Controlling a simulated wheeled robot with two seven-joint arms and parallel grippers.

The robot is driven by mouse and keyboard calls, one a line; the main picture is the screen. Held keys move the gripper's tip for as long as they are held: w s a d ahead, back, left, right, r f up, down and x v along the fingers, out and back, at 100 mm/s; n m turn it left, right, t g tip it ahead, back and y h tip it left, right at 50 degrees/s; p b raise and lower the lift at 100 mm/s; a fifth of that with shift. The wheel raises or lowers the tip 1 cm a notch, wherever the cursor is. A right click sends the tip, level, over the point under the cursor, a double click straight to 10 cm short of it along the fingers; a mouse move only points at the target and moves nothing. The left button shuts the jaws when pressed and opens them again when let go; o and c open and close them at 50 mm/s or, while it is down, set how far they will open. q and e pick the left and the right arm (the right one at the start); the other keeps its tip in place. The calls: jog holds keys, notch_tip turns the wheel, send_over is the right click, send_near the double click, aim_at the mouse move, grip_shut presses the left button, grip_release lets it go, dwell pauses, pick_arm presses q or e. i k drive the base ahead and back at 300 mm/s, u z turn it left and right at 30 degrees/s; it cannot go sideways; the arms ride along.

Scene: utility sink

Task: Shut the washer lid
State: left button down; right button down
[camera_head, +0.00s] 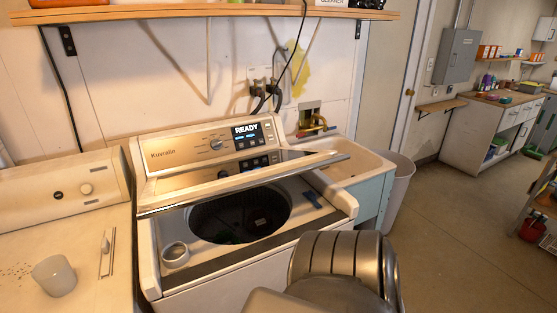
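The top-loading washer (335,208) stands in the middle of the head view, with its drum opening (240,214) showing. Its lid (215,186) is open, raised at a tilt in front of the control panel. The lid's silver front edge runs from the left side of the washer up to the right, past the right side of the panel. The glossy lid reflects the lit panel display, which reads READY (246,130). Neither gripper shows in this view. A grey metallic arm part of mine covers the washer's front right corner.
A second machine (60,230) on the left bears a white cup (54,276). A utility sink (352,168) and a bin (399,190) stand to the right. A wooden shelf (200,12) hangs above.

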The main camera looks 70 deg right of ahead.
aim_at(165, 194)
jog(key=i, duration=1.05)
jog(key=z, duration=2.55)
